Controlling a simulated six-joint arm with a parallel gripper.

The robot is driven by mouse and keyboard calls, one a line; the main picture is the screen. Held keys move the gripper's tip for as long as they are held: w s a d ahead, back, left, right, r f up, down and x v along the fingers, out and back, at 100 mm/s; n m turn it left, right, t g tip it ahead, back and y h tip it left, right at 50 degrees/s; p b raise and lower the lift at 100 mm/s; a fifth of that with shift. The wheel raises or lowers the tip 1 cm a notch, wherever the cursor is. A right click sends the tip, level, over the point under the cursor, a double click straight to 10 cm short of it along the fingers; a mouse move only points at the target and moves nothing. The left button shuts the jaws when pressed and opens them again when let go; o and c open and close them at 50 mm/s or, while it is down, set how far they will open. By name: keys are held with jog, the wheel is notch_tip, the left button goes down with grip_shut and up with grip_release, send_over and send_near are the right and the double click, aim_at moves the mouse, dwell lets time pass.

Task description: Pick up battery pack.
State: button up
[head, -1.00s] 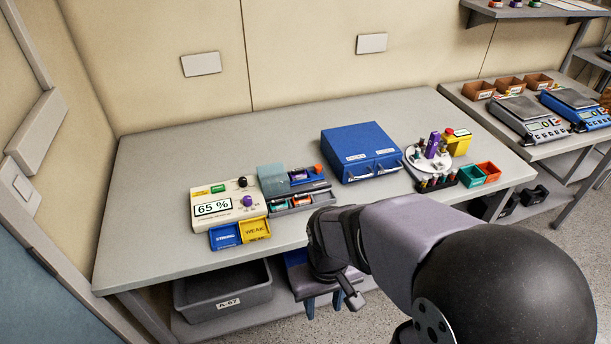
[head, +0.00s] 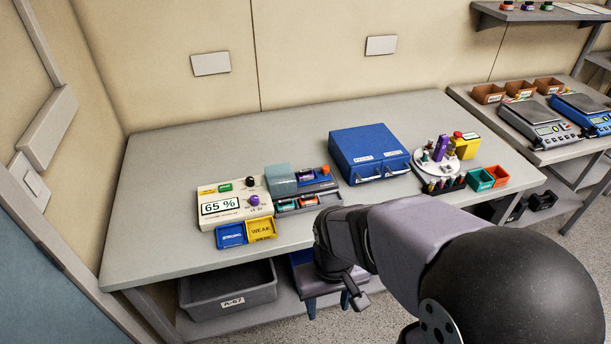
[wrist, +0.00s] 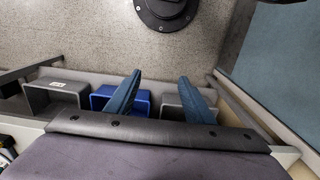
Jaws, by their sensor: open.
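Small colored cylinders (head: 288,204) lie in the grey holder (head: 321,207) near the table's front edge. They look like battery cells, but I cannot tell which one is the battery pack. A white tester box (head: 212,220) reading "65 %" stands left of the holder. A blue STRONG tray (head: 231,243) and a yellow WEAK tray (head: 263,240) sit in front of the tester. My gripper (head: 328,308) hangs in front of the table, below its top. Its two blue fingers also show in the wrist view (wrist: 160,78), apart, with nothing between them.
A blue case (head: 362,141) stands right of the holder. Beyond it are a round white carousel (head: 422,168), a yellow box (head: 465,148) and green and orange bins. A grey bin (head: 256,293) sits on the shelf below. The table's back left is clear.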

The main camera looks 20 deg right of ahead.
jog(key=w+d+r+m+t+h+p, duration=0.1)
jog(key=w+r+m, duration=0.2)
jog(key=w, duration=0.8)
jog(key=w+d+r+m+h+p, duration=0.1)
jog(key=w+r+m, duration=0.25)
jog(key=w, duration=0.85)
jog(key=m+t+h+p, duration=0.2)
jog(key=m, duration=0.7)
send_near(306, 170)
jog(key=shift+w+d+f, duration=0.1)
jog(key=shift+w+f, duration=0.05)
jog(key=shift+f, duration=0.25)
jog(key=shift+f, duration=0.1)
jog(key=shift+p+x, duration=2.15)
jog(key=shift+x, duration=1.4)
grip_shut()
